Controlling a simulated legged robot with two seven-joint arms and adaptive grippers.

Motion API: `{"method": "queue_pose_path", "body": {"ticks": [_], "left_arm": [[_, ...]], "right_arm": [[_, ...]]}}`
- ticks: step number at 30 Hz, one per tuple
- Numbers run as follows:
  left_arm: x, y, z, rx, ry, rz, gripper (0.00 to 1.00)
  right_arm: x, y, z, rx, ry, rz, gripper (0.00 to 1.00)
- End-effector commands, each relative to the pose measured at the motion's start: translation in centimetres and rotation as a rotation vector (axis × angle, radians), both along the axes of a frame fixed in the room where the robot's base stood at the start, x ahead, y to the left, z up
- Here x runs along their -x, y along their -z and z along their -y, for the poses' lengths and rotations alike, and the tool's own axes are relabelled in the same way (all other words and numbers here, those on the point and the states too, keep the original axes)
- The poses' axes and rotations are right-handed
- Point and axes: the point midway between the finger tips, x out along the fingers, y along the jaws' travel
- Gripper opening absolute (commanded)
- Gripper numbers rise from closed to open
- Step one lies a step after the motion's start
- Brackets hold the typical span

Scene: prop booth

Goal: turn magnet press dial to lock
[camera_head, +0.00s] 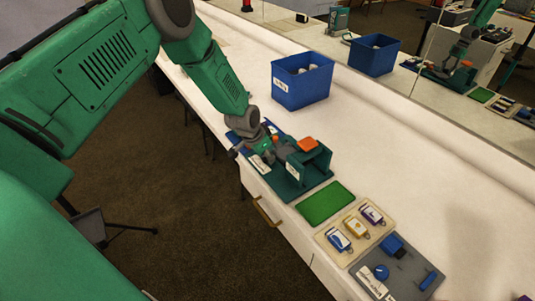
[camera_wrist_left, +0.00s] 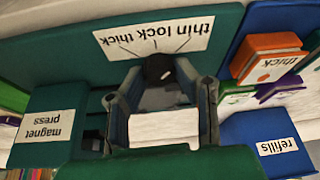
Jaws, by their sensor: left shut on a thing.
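The green magnet press (camera_head: 318,172) stands near the front edge of the white counter, with an orange block on top. In the left wrist view, its black dial (camera_wrist_left: 158,66) sits beneath a white label (camera_wrist_left: 165,30) reading thin, lock and thick, with lines fanning out from the dial. A small pale mark shows on the dial; which line it faces I cannot tell. My left gripper (camera_head: 278,154) is at the left side of the press. In the left wrist view its grey fingers stand either side of the dial and are shut on it. My right gripper is out of view.
A blue bin (camera_head: 302,92) stands behind. A green mat (camera_head: 326,203), a tan tray with several small boxes (camera_head: 357,229) and a grey tray (camera_head: 385,284) lie to the right. In the wrist view, a blue refills box (camera_wrist_left: 265,140) and an orange box (camera_wrist_left: 268,58) are close by.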

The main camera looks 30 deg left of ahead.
Motion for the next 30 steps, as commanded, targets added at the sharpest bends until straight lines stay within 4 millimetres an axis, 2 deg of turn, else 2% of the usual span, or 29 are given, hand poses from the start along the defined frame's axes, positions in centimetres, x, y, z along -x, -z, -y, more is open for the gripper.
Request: {"method": "queue_pose_path", "body": {"ticks": [1, 15, 30], "left_arm": [[0.58, 0.27, -0.08, -0.006, -0.040, -0.015, 0.00], [0.63, 0.49, 0.10, -0.008, -0.455, -0.015, 0.00], [0.69, 0.58, 0.28, -0.005, -0.659, -0.018, 0.00]], "right_arm": [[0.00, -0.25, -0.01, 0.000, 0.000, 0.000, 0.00], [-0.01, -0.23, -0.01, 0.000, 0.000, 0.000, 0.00], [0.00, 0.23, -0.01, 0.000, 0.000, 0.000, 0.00]]}}
